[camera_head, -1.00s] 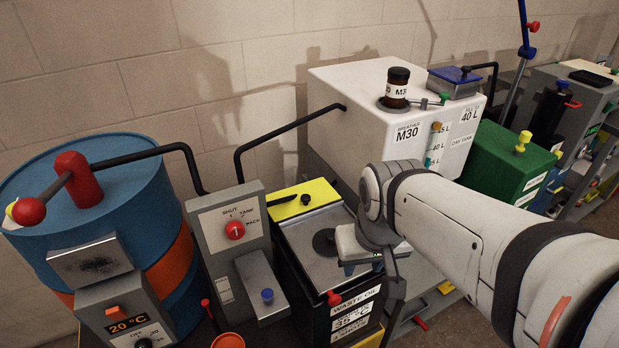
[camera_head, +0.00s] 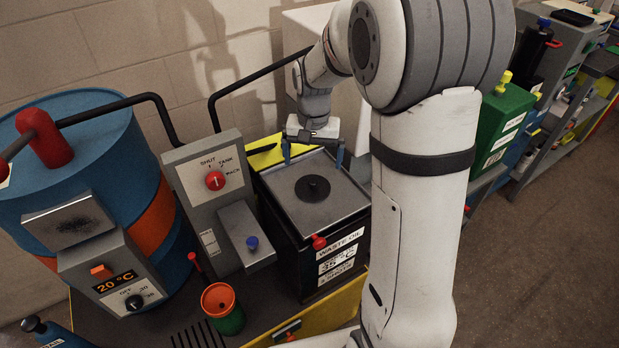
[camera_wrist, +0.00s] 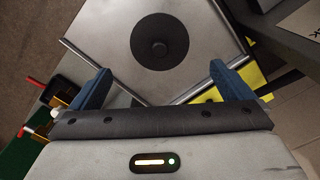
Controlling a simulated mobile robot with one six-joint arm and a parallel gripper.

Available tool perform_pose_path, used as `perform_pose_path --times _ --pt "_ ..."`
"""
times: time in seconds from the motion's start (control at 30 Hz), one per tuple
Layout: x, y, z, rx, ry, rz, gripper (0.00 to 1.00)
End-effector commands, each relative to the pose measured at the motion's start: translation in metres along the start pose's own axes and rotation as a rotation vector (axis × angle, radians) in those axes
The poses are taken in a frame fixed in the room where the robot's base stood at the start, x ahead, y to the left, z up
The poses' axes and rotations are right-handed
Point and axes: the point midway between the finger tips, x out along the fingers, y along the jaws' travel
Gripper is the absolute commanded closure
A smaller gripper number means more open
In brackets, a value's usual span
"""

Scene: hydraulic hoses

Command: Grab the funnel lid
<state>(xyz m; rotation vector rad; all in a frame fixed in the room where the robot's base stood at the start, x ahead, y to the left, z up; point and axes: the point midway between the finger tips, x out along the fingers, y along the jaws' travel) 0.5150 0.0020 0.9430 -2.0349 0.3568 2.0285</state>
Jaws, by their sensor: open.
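The funnel lid looks to be the round black disc with a small knob (camera_head: 312,189), lying on the grey top plate (camera_head: 337,205) of the black waste oil tank (camera_head: 330,262). In the wrist view the disc (camera_wrist: 160,38) is ahead of the jaws, near the top centre, with its knob facing the camera. My gripper (camera_head: 313,158) is open and empty, above the back edge of the plate and behind the disc. Its two blue fingers (camera_wrist: 157,92) stand apart and do not touch the disc.
Left of the tank are a grey SHUT/TANK/PACK panel (camera_head: 205,170) and a blue drum (camera_head: 95,150). A yellow strip (camera_head: 268,155) lies at the tank's back edge. An orange and green cup (camera_head: 222,308) stands in front. A red knob (camera_head: 319,242) sits on the tank's front edge.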

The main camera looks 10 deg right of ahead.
Motion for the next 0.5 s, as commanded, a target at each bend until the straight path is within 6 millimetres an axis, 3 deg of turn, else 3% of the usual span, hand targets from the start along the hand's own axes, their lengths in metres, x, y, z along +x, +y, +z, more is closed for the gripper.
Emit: perform_pose_path --times 0.5 --pt "0.064 0.001 -0.002 0.008 -0.008 0.003 0.00"
